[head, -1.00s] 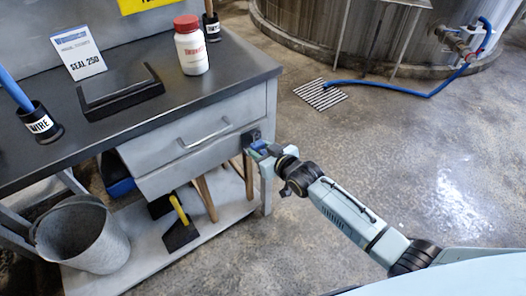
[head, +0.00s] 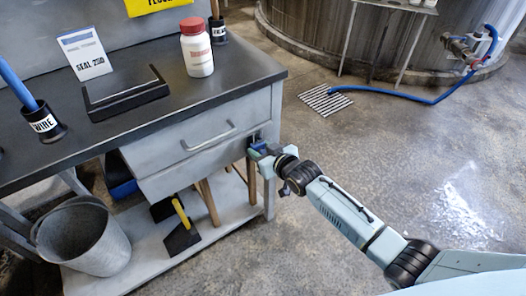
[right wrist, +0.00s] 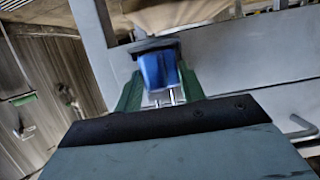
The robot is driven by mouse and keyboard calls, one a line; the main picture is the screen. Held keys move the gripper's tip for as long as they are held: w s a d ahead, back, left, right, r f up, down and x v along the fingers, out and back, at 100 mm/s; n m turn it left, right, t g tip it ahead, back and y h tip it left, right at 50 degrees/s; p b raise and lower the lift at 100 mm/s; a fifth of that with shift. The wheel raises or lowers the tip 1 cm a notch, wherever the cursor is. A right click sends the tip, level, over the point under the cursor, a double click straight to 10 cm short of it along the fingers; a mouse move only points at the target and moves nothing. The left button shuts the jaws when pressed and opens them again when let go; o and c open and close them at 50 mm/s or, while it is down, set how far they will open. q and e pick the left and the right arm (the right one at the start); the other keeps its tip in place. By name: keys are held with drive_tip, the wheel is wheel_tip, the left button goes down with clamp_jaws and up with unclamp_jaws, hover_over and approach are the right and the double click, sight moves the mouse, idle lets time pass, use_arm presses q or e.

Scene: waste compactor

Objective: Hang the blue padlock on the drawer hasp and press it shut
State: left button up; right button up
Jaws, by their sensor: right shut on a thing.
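The blue padlock (right wrist: 158,70) is between the green fingers of my right gripper (right wrist: 150,90) in the right wrist view. Two short metal pins show just below its body. A dark plate or bracket (right wrist: 153,46) lies across its far end; I cannot tell whether the shackle passes through the hasp. In the head view my right gripper (head: 258,149) is at the right end of the grey drawer (head: 200,138), by the bench's front corner. The gripper hides most of the padlock and hasp there. My left gripper is not in view.
The drawer handle (head: 208,138) is left of the gripper. A metal bucket (head: 84,235) stands lower left.

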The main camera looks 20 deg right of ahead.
drive_tip(key=shift+w+a, duration=0.1)
drive_tip(key=shift+w, duration=0.05)
drive_tip(key=shift+f, duration=0.2)
idle(0.5)
drive_tip(key=o, duration=1)
drive_tip(key=shift+o, duration=0.2)
drive_tip(key=shift+c, duration=0.4)
